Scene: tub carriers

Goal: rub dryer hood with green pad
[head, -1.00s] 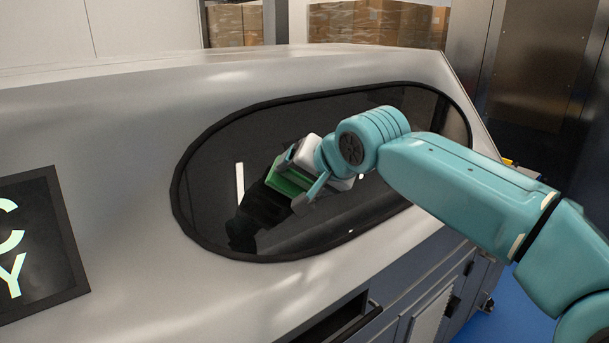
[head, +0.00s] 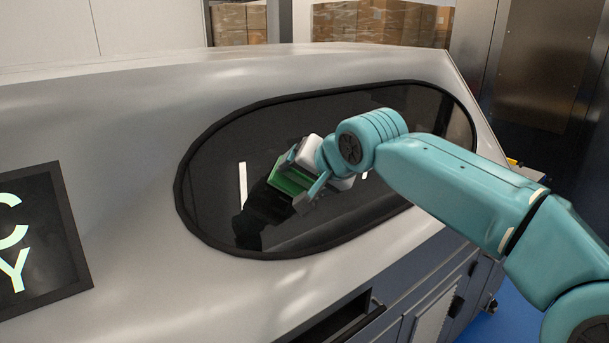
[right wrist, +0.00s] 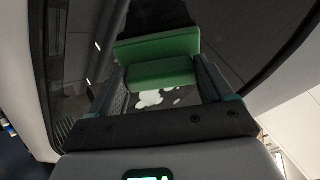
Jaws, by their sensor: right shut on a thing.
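The dryer hood (head: 130,130) is a broad pale grey shell with a long dark oval window (head: 370,205) in a black rim. My right gripper (head: 295,180) is shut on the green pad (head: 287,186) in front of the window. In the right wrist view the green pad (right wrist: 162,73) sits between the two dark fingers, with a wider green band beyond it that may be the pad's face or its reflection. The pad is at or very near the glass; I cannot tell whether it touches. White blotches show between the fingers. My left gripper is out of view.
A dark panel with bright letters (head: 40,240) is on the hood at the left. A grey-blue cabinet front with a dark opening (head: 345,318) lies below the hood. Wrapped cartons (head: 380,22) stand behind it. Blue floor shows at the lower right.

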